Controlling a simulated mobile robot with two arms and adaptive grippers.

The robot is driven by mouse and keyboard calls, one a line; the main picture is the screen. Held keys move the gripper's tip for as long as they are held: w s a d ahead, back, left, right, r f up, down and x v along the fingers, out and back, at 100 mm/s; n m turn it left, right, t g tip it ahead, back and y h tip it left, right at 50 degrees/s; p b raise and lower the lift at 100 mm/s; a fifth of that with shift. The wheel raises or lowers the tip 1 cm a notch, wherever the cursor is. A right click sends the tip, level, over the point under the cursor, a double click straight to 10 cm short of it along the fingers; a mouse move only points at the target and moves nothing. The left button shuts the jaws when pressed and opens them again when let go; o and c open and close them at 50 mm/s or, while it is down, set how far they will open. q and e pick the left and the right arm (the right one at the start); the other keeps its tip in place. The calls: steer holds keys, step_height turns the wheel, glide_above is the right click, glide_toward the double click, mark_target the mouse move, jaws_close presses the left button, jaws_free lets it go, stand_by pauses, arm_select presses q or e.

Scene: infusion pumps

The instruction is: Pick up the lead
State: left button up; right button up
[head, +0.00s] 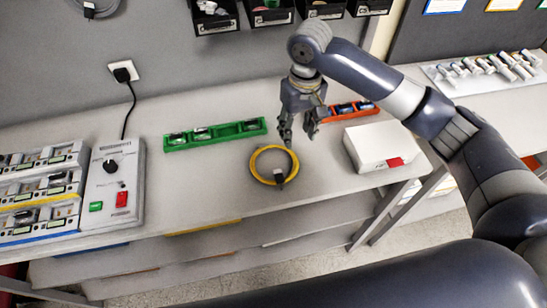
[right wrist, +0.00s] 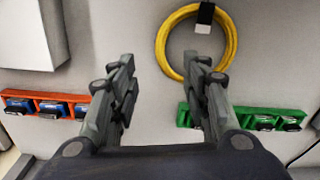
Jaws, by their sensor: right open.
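The lead is a yellow coil (head: 254,170) with a black plug, lying flat on the grey bench in the head view. In the right wrist view the coil (right wrist: 235,45) is at the top, with its dark plug and a white piece at its upper right. My right gripper (head: 299,138) points down above the bench, just behind and right of the coil. Its fingers (right wrist: 160,72) are apart with nothing between them. In the wrist view one finger overlaps the coil's near edge; I cannot tell whether they touch. My left gripper is not in view.
A green tray (head: 216,133) lies left of the gripper, and an orange tray (head: 348,111) right of it. A white box (head: 378,146) stands to the right. A grey switch box (head: 113,183) and pumps (head: 43,190) stand at left. Bench front of the coil is clear.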

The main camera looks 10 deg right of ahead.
mark_target(293, 156)
step_height(293, 156, down, 4)
steer(key=shift+s+r, duration=0.1)
steer(key=shift+r, duration=0.15)
steer(key=f, duration=0.1)
steer(key=f+p, duration=0.1)
steer(key=f, duration=0.1)
steer(key=f+p, duration=0.1)
steer(key=shift+s+a+f, duration=0.1)
steer(key=shift+a+f, duration=0.15)
steer(key=shift+f, duration=0.55)
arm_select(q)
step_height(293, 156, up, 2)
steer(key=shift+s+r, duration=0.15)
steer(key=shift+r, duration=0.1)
arm_select(e)
jaws_close()
